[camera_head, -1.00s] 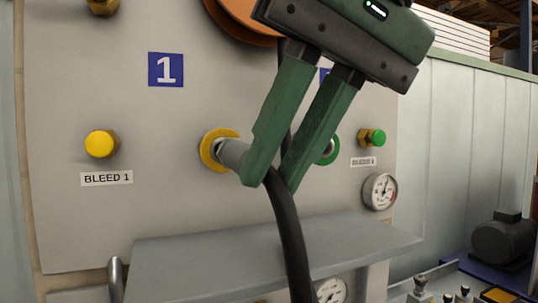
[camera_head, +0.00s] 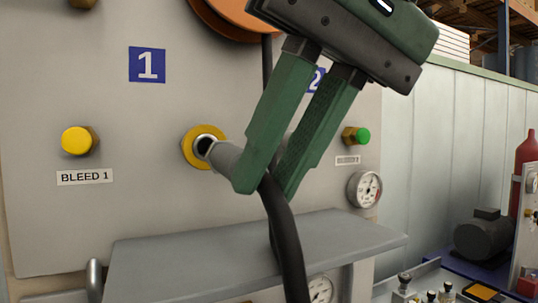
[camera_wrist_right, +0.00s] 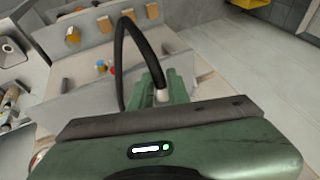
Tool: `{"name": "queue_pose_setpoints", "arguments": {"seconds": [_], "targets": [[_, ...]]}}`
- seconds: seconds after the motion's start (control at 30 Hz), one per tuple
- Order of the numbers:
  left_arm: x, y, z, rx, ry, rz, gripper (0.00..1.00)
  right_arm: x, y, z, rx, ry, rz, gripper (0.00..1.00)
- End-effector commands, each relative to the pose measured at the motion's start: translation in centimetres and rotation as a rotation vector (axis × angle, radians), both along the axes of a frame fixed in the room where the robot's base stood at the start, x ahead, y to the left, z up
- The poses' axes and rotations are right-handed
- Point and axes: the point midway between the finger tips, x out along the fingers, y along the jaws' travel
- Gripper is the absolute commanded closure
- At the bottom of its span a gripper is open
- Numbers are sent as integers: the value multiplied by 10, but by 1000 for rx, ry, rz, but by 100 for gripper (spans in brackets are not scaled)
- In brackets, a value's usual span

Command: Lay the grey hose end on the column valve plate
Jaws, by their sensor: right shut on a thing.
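The grey hose end (camera_head: 226,158) is a short metal coupling on a black hose (camera_head: 286,240). My right gripper (camera_head: 264,182) is shut on it, its green fingers angled down from the upper right. The coupling is in front of the yellow-ringed port (camera_head: 188,148), whose dark opening shows at the coupling's tip; it looks just clear of it. In the right wrist view the pale hose end (camera_wrist_right: 163,96) is between the fingers and the hose (camera_wrist_right: 118,60) arches away. I cannot tell which surface is the column valve plate. My left gripper is out of view.
A grey shelf (camera_head: 190,252) juts out below the ports. Around are a yellow bleed knob (camera_head: 77,141), a green bleed knob (camera_head: 361,135), a gauge (camera_head: 364,189) and an orange reel (camera_head: 235,18). A motor (camera_head: 490,236) and a red cylinder (camera_head: 526,165) stand at the right.

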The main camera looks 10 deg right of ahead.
Motion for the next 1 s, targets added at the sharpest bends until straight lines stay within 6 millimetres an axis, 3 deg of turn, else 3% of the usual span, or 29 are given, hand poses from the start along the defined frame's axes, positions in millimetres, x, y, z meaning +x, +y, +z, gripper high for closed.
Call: {"name": "queue_pose_setpoints", "arguments": {"seconds": [1.0], "targets": [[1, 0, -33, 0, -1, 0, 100, 0, -43, -45, 3, -1, -2, 100]]}}
